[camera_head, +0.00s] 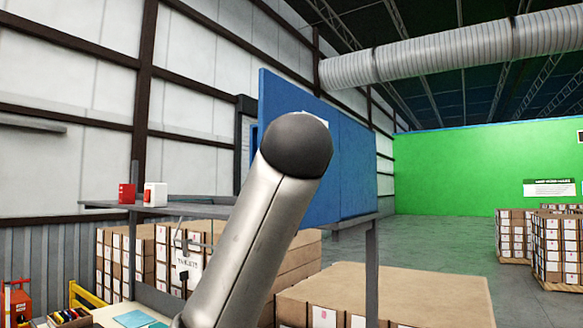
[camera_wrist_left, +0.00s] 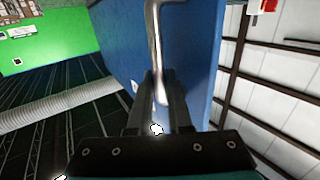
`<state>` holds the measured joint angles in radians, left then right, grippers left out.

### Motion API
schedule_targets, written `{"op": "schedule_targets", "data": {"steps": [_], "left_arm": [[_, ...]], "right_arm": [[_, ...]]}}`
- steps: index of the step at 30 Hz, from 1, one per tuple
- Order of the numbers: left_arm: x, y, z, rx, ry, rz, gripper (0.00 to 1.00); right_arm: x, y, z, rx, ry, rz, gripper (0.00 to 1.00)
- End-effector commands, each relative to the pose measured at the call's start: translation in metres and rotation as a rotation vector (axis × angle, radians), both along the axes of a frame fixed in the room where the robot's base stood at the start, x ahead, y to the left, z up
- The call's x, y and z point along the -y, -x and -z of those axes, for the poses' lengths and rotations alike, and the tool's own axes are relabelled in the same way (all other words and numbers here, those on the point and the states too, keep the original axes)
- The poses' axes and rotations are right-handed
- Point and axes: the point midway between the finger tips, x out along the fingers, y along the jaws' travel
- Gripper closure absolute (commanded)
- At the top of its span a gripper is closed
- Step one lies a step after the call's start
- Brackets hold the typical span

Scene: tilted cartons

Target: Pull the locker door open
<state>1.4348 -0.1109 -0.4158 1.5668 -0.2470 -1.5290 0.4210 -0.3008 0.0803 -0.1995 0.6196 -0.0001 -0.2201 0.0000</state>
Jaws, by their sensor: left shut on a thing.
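The blue locker (camera_head: 357,165) stands on a grey shelf in the middle of the head view, partly hidden behind an arm link of mine. In the left wrist view its blue panel (camera_wrist_left: 118,35) fills the upper middle, with a bright metal bar handle (camera_wrist_left: 154,42) in front. My left gripper (camera_wrist_left: 160,82) has its two dark fingers closed on this handle. The gripper and handle are hidden in the head view. How far the door stands open is hard to tell. My right gripper is in neither view.
The grey shelf (camera_head: 190,209) carries a red box (camera_head: 127,193) and a white-and-red box (camera_head: 155,194) left of the locker. Stacked cartons (camera_head: 410,292) stand below and in front. Open floor (camera_head: 440,240) lies to the right, with more carton stacks (camera_head: 560,250) beyond.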

Motion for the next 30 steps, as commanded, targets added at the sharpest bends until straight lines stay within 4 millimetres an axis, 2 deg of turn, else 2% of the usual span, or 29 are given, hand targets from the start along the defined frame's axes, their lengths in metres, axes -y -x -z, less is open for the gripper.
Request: {"op": "schedule_targets", "data": {"steps": [16, 17, 20, 30], "left_arm": [[0.0011, -0.0002, -0.0027, 0.008, 0.000, 0.003, 1.00], [0.0011, -0.0002, -0.0027, 0.008, 0.000, 0.003, 0.82], [0.0009, -0.0003, -0.0023, 0.006, 0.000, 0.002, 0.71], [0.0014, 0.0037, -0.0007, 0.004, 0.000, 0.002, 0.70]], "right_arm": [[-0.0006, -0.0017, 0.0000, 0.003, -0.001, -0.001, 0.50], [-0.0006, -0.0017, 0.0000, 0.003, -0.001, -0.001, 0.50], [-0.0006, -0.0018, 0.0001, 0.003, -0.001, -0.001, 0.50], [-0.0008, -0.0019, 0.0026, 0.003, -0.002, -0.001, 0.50]]}}
